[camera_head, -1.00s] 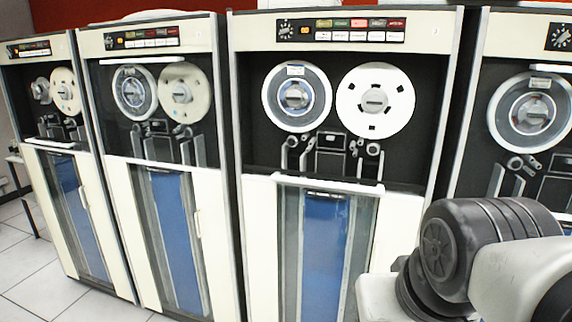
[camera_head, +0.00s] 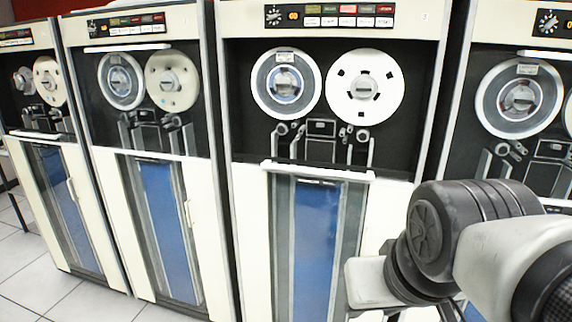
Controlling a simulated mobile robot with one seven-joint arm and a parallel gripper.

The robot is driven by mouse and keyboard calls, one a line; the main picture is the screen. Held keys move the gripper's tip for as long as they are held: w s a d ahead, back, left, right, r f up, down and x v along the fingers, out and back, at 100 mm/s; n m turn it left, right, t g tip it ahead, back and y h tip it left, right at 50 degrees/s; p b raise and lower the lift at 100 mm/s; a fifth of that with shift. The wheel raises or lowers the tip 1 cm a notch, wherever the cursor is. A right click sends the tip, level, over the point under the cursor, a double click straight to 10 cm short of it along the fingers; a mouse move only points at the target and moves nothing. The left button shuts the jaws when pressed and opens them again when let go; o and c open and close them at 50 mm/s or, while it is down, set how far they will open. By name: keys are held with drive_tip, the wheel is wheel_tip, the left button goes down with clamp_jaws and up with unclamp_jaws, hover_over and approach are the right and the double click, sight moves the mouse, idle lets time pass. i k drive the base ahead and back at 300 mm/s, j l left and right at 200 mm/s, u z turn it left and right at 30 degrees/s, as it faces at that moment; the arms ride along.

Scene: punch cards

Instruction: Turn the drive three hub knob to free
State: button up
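The tape drive cabinet (camera_head: 400,215) in the middle right of the head view bears a small mark at its top right that looks like a 3. Its left reel (camera_head: 258,84) is grey-rimmed, with a hub knob (camera_head: 286,85) at the centre. Its right reel (camera_head: 338,98) is white with dark cut-outs, with a hub knob (camera_head: 366,86) crossed by a roughly level bar. Any lettering on the knobs is too small to read. My arm reaches in at the lower right, below and right of both reels. My gripper's fingertips are not seen.
Similar drives stand to the left (camera_head: 110,200) and right (camera_head: 462,130). A white ledge (camera_head: 318,171) sticks out below the reels, above a glass column door. Button panels run along the cabinet tops. Tiled floor (camera_head: 40,285) shows at lower left.

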sight(284, 85)
drive_tip(key=i+j+z, duration=0.1)
drive_tip(key=z, duration=0.25)
drive_tip(key=i+j+z, duration=0.1)
drive_tip(key=j+z, duration=0.25)
drive_tip(key=i+j+z, duration=0.2)
drive_tip(key=j, duration=0.3)
drive_tip(key=j+z, duration=0.2)
drive_tip(key=j, duration=0.25)
drive_tip(key=i+j, duration=0.1)
drive_tip(key=j, duration=0.45)
drive_tip(key=i+j+z, duration=0.1)
drive_tip(key=j, duration=0.5)
